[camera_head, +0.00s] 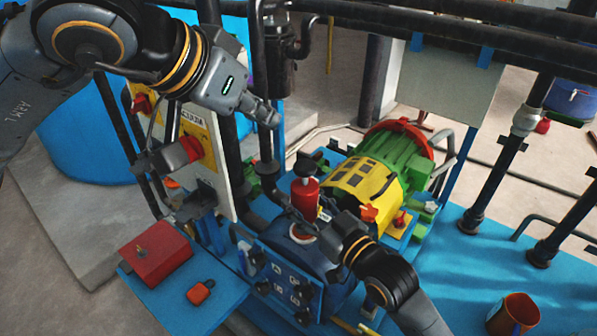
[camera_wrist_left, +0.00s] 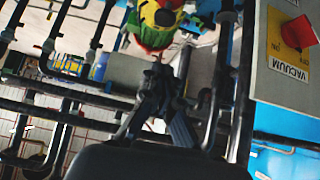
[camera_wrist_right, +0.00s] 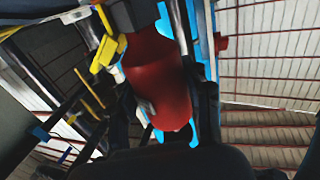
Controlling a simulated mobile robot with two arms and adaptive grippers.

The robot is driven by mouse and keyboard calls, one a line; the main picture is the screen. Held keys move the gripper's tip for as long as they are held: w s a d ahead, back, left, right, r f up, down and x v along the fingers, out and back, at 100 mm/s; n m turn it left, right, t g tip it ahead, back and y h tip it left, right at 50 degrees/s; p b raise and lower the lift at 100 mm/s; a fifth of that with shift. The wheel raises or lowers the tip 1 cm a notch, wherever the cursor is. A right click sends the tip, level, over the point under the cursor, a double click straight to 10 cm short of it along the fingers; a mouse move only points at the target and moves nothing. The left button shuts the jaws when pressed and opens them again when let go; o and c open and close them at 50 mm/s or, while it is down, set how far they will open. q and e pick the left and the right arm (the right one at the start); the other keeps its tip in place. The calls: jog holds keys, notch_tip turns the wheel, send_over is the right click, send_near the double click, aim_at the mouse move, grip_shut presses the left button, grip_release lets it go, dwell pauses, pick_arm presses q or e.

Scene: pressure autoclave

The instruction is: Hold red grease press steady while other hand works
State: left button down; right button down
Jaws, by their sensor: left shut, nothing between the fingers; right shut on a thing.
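The red grease press (camera_head: 305,198) is a red cylinder with a dark top. It stands upright above the blue machine base (camera_head: 335,268) in the head view. My right gripper (camera_head: 322,222) comes in from the lower right and is shut on the press. In the right wrist view the red press body (camera_wrist_right: 158,85) fills the space between the dark fingers, which partly hide it. My left gripper (camera_head: 268,114) is shut and empty, up in the air beside the control panel and apart from the press. Its closed fingers show in the left wrist view (camera_wrist_left: 157,82).
A panel with a red knob (camera_head: 190,150) stands left of the press. A green and yellow motor (camera_head: 400,160) lies behind it to the right. A red box (camera_head: 155,252) rests on the blue shelf at lower left. Dark pipes (camera_head: 430,20) cross the top. An orange cup (camera_head: 513,315) stands at lower right.

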dwell(0.3)
pick_arm(q)
send_over(298, 170)
notch_tip(298, 170, down, 7)
jog(key=shift+f, duration=0.1)
notch_tip(298, 170, down, 2)
jog(key=shift+a+f, duration=0.1)
jog(key=shift+f, duration=0.8)
jog(key=shift+f, duration=0.1)
jog(key=shift+s+f, duration=0.1)
jog(key=shift+f, duration=1.2)
jog(key=shift+r, duration=0.1)
